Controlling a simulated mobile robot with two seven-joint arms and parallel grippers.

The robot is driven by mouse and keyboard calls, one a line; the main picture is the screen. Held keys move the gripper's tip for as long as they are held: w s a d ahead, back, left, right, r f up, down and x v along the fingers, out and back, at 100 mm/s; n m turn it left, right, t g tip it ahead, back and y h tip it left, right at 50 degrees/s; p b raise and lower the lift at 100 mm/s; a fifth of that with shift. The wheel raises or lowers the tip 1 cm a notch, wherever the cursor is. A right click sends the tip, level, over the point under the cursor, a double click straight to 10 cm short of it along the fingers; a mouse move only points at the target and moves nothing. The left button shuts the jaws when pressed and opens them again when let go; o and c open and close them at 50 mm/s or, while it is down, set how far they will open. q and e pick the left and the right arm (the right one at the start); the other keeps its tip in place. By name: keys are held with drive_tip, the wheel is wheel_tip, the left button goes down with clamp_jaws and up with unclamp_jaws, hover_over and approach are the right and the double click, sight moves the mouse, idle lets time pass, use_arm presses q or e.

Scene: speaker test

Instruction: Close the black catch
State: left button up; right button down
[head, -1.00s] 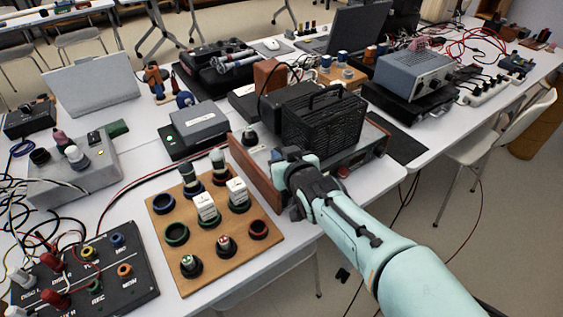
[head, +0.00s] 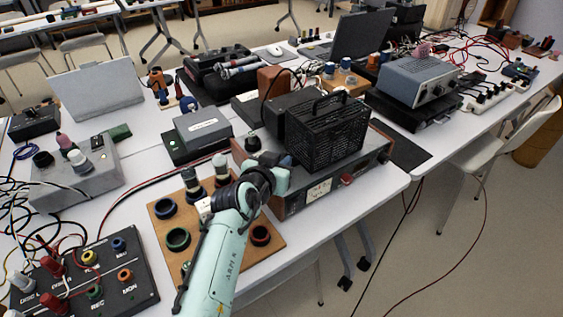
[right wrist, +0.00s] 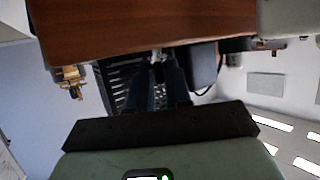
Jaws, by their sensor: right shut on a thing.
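A device with brown wooden sides (head: 238,154) and a black mesh cage (head: 324,135) stands on the white table. My right gripper (head: 268,180) is at the left front corner of this device. In the right wrist view the dark fingers of my right gripper (right wrist: 158,88) reach to the edge of a brown wooden panel (right wrist: 150,25). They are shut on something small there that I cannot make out. A brass-coloured fitting (right wrist: 72,80) shows to the left of the fingers. I cannot pick out the black catch in either view. My left gripper is not in view.
My right arm covers part of a wooden board (head: 160,240) with coloured rings and plugs. A black panel (head: 100,275) with sockets and cables lies at the lower left. A grey instrument (head: 418,75) stands behind, to the right. The table edge is close in front.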

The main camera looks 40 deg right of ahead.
drive_tip(key=shift+m+g+h, duration=0.3)
drive_tip(key=shift+m+g, duration=0.3)
drive_tip(key=shift+g, duration=0.1)
drive_tip(key=shift+w, duration=0.1)
drive_tip(key=c, duration=1.2)
unclamp_jaws()
drive_tip(key=shift+r, duration=0.1)
drive_tip(key=shift+a, duration=0.15)
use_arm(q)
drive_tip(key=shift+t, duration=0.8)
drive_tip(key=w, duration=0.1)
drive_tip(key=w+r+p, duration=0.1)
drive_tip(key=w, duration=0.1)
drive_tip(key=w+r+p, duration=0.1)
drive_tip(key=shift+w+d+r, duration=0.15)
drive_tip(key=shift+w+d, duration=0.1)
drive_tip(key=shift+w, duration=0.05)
use_arm(e)
drive_tip(key=v, duration=1.3)
